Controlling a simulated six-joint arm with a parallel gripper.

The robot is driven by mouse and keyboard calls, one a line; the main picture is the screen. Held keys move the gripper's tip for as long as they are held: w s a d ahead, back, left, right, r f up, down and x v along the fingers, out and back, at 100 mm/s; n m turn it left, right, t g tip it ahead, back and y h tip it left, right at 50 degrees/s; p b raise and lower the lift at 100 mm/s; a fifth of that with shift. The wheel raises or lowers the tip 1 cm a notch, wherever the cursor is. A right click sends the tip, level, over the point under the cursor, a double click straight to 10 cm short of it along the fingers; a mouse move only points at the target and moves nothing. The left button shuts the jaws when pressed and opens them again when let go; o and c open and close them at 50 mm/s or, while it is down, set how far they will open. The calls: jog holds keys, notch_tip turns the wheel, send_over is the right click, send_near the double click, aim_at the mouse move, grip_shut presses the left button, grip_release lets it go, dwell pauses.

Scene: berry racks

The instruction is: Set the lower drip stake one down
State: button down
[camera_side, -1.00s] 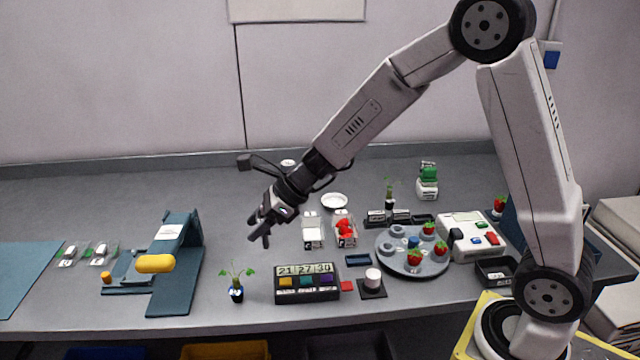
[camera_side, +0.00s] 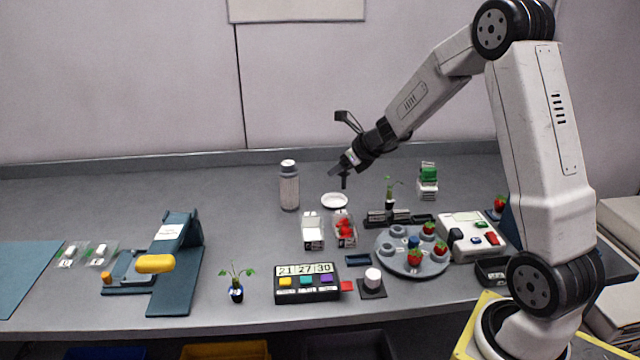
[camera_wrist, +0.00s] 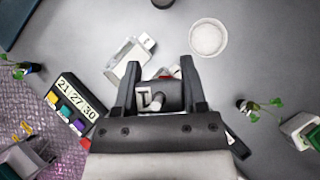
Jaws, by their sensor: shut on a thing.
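My gripper (camera_side: 344,180) is raised above the bench, over the area of the white dish and cartons. In the wrist view my gripper (camera_wrist: 161,80) is shut on a small dark piece (camera_wrist: 172,92) with a white tag marked "T" and a pale knob. The piece sits between the two fingers. It is too small in the side view to make out, and I cannot tell its full shape. A low dark rack (camera_side: 376,219) with pale labels stands behind the round grey tray. A small potted plant (camera_side: 389,203) stands at the rack; it also shows in the wrist view (camera_wrist: 243,103).
A tall bottle (camera_side: 289,188), a white dish (camera_side: 334,201), an empty white carton (camera_side: 312,231) and a strawberry carton (camera_side: 345,230) stand nearby. A round tray (camera_side: 391,263) with strawberries is to the right. Another plant (camera_side: 237,292) stands left of a display box (camera_side: 306,284).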

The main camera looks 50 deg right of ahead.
jog(key=s+d+m+h, duration=0.2)
jog(key=s+d+m, duration=0.15)
jog(key=d, duration=0.55)
jog(key=s+d+m+h, duration=0.2)
jog(key=s+d, duration=0.3)
jog(key=d, duration=0.4)
jog(key=w+d+f, duration=0.7)
jog(key=w+f, duration=0.2)
jog(key=w, duration=0.2)
jog(key=shift+d+g, duration=0.25)
jog(key=shift+g, duration=0.05)
jog(key=shift+w+f, duration=0.1)
jog(key=shift+f, duration=0.05)
jog(key=shift+w+d+f, duration=0.1)
jog(key=shift+f, duration=1.65)
jog(key=shift+f, duration=0.1)
